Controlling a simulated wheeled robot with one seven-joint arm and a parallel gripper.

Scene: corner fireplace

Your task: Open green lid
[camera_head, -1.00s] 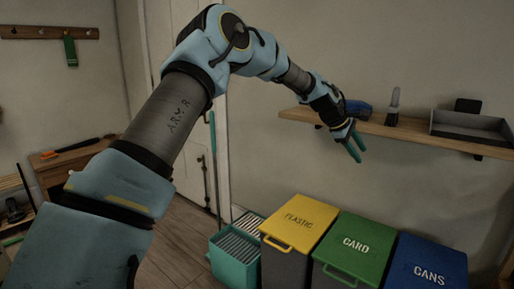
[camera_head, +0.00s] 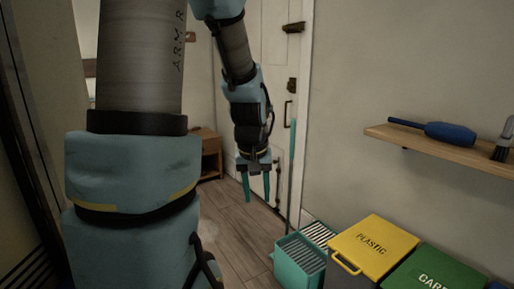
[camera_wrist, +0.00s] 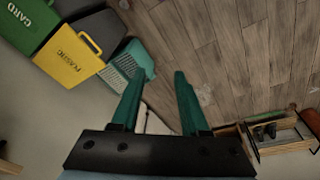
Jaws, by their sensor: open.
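The green lid (camera_head: 438,270) marked CARD is at the lower right in the head view, flat on its bin and partly cut off by the frame edge. It also shows at the upper left in the wrist view (camera_wrist: 25,20). It looks shut. My gripper (camera_head: 257,198) is open and empty, pointing down above the wooden floor, well to the left of the green lid. In the wrist view the teal fingers (camera_wrist: 157,75) stand apart with nothing between them.
The yellow PLASTIC lid (camera_head: 375,246) lies between my gripper and the green lid. A teal crate (camera_head: 300,262) stands left of it. A wall shelf (camera_head: 440,147) holds a blue tool and a brush. A door (camera_head: 285,60) is behind my arm. Floor (camera_head: 235,230) below is clear.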

